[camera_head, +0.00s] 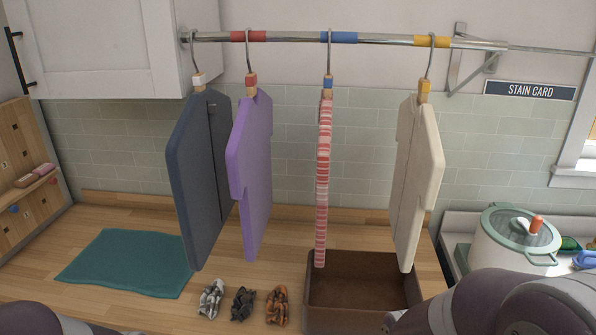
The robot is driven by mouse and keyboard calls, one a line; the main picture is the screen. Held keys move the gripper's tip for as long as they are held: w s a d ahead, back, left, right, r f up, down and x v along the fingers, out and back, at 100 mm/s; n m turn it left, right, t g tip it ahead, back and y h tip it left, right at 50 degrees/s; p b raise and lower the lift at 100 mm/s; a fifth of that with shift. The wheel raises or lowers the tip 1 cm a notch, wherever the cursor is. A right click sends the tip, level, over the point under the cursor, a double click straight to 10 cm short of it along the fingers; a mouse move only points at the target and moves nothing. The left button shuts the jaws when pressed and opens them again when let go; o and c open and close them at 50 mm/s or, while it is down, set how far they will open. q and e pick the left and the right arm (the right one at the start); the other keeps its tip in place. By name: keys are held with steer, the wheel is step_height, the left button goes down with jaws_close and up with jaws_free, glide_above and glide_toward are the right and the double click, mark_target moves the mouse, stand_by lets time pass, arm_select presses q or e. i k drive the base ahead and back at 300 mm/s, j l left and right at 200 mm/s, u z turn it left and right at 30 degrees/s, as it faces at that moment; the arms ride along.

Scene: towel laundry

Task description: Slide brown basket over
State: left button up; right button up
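The brown basket (323,326) is an open, dark brown rectangular box on the wooden counter, right of centre near the front. Its inside looks empty. The striped garment and the cream garment hang in front of parts of its back and right side. Its lower front is cut off by the picture edge. Part of my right arm covers the lower right, close to the basket's right front corner. Part of my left arm shows at the lower left corner, well away from the basket. Neither gripper's fingers are in view.
A navy garment (200,175), purple garment (252,175), striped garment (323,180) and cream garment (416,180) hang from a rail (385,40). A teal towel (130,262) lies at left. Several small figures (243,303) stand left of the basket. A white pot (515,240) is at right.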

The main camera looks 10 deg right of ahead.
mark_target(353, 292)
steer(key=z, duration=0.75)
